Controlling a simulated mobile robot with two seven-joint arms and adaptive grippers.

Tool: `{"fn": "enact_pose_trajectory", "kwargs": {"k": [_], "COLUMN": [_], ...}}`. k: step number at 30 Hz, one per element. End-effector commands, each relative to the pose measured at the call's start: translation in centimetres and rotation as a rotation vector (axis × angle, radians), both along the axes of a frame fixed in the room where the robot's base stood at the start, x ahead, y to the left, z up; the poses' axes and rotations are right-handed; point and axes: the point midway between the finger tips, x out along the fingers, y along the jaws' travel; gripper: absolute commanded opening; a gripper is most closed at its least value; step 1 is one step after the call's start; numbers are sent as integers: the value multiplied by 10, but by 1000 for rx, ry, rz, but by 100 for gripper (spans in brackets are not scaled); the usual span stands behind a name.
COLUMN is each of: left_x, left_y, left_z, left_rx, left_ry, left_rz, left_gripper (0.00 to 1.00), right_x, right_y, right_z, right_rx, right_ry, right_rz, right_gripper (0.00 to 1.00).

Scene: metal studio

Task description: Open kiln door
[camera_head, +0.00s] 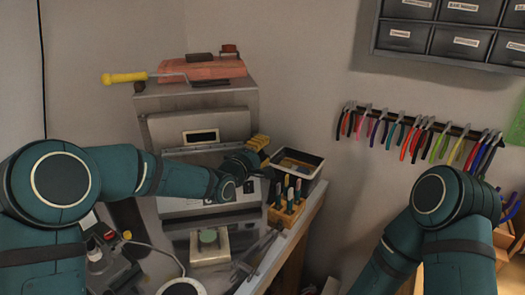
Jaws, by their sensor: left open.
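The kiln (165,105) appears to be the grey metal box on the bench against the back wall. Its front panel, seemingly the door (225,125), has a small dark rectangular window. My left arm reaches across the lower front of it. My left gripper (259,146), with yellow fingers, is open at the right front edge of the kiln. I cannot tell whether it touches the door, and the arm hides part of the front. The right arm shows at the right, but its gripper is not in view.
A red block and a yellow-handled tool (125,77) lie on the kiln. A black bin (300,163) and a wooden tool holder (287,213) stand to its right. Pliers (420,135) hang on the wall below grey drawers (450,38). Tools crowd the bench front.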

Motion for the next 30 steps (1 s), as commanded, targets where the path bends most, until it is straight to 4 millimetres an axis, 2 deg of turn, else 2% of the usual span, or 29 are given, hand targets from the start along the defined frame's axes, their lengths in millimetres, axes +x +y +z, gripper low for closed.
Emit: {"fn": "enact_pose_trajectory", "kwargs": {"k": [1, 2, 3, 11, 17, 23, 30], "left_x": [0, 0, 0, -1, -12, -42, -89], "left_y": [0, 0, 0, 1, 4, 8, 19], "left_z": [0, 0, 0, 0, -1, 0, 3], "left_rx": [0, 0, 0, 0, -1, 1, 4], "left_ry": [0, 0, 0, 0, 2, 4, 6], "left_rz": [0, 0, 0, -2, -36, -128, -278], "left_gripper": [13, 3, 0, 0, 0, 0, 0], "right_x": [0, 0, 0, 0, 0, 1, 10], "right_y": [0, 0, 0, 0, 0, 0, -2], "right_z": [0, 0, 0, 0, 1, 7, 40], "right_rx": [0, 0, 0, 0, 0, 0, -4], "right_ry": [0, 0, 0, 0, 0, -3, -22], "right_rz": [0, 0, 0, 0, 0, -2, -17], "right_gripper": [47, 47, 47, 47, 47, 47, 47]}}
